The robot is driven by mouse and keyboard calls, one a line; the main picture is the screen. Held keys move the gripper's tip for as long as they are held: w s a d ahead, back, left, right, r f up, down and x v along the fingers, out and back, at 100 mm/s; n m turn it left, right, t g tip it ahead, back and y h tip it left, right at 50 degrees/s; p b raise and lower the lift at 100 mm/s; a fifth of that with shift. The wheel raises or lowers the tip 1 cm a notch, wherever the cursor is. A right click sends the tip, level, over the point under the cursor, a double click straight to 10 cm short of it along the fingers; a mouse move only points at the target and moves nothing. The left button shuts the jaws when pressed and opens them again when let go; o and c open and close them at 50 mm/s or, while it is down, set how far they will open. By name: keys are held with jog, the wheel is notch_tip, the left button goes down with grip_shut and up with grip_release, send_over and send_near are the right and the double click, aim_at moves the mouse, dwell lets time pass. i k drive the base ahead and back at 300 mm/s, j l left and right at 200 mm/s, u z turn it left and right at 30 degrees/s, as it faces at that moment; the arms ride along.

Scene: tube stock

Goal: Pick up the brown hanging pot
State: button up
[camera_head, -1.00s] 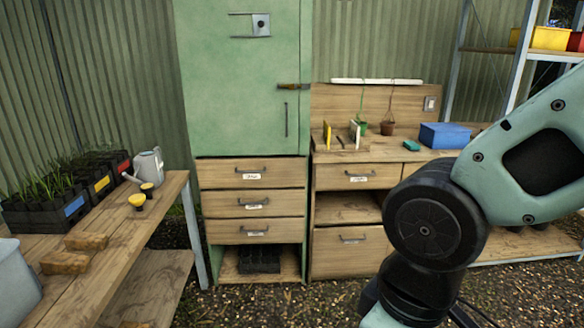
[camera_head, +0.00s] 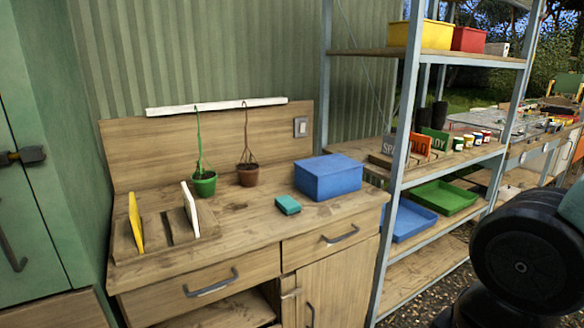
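The brown hanging pot (camera_head: 247,176) hangs by its brown cord from the white rail (camera_head: 217,106) at the back of the wooden workbench. It is low, close to the bench top; I cannot tell whether it touches. A green hanging pot (camera_head: 204,184) hangs just to its left by a green cord. Part of my arm shows at the lower right, well away from the pots. My gripper is out of view.
A blue box (camera_head: 328,178) and a small teal block (camera_head: 288,205) are on the bench (camera_head: 245,222) right of the pots. A wooden holder with yellow and white cards (camera_head: 190,208) is at left. A metal-framed shelf (camera_head: 399,130) stands right of the bench.

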aim_at(248, 173)
jog(key=i+l+z, duration=0.1)
jog(key=i, duration=0.9)
jog(key=i+u, duration=0.4)
jog(key=i+l+u, duration=0.2)
jog(key=u, duration=0.25)
jog(key=i+l+u, duration=0.6)
jog(key=u, duration=0.2)
